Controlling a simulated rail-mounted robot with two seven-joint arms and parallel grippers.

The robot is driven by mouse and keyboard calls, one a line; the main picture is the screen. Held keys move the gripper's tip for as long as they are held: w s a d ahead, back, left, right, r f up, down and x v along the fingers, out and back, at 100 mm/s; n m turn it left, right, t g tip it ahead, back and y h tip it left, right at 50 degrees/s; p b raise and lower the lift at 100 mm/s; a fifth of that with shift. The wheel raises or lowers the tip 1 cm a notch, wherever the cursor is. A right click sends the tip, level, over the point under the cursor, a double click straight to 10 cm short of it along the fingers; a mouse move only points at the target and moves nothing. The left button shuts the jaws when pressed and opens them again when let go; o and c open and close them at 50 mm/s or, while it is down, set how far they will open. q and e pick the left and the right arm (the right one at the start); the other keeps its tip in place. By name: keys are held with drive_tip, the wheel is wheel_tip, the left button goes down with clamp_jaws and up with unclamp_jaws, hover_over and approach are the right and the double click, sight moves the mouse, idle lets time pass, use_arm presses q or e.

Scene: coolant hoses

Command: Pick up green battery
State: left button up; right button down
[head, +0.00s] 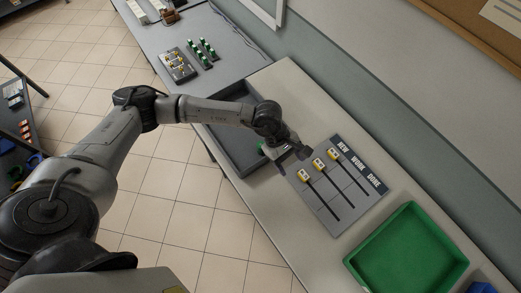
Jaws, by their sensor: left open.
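My left gripper (292,158) is open above the work table, between a dark grey tray and a grey board. A small green thing (261,149) shows in the tray (231,157), close beside the gripper and partly hidden by my arm. It may be the green battery, but it is too small and covered to be sure. Several upright green-and-dark pieces (202,51) stand on the far table, too small to identify. My right gripper is not in view.
The grey board (334,205) has yellow sliders in slots, just right of the gripper. A large green bin (407,252) stands at the lower right, with a blue object (482,287) beside it. A grey block (177,65) is on the far table. A wall runs along the table's back.

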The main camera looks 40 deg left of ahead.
use_arm(q)
drive_tip(key=w+a+f+m+y+b, duration=0.1)
drive_tip(key=w+a+f+m+y, duration=0.15)
drive_tip(key=a+y, duration=0.75)
drive_tip(key=a+f+h, duration=0.1)
drive_tip(key=f, duration=0.1)
drive_tip(key=a+f+h, duration=0.1)
drive_tip(key=a+f, duration=0.1)
drive_tip(key=w+a+f+h+p, duration=0.1)
drive_tip(key=f, duration=0.1)
drive_tip(key=shift+a+f+n, duration=0.2)
drive_tip(key=shift+f+n, duration=0.15)
drive_tip(key=shift+f, duration=0.7)
drive_tip(key=f, duration=0.1)
drive_tip(key=f+p, duration=0.1)
drive_tip(key=f, duration=0.1)
drive_tip(key=shift+w+a+f, duration=0.1)
drive_tip(key=shift+a+f, duration=0.15)
drive_tip(key=shift+f, duration=0.85)
drive_tip(key=shift+c, duration=0.5)
drive_tip(key=c, duration=0.9)
drive_tip(key=shift+c, duration=0.2)
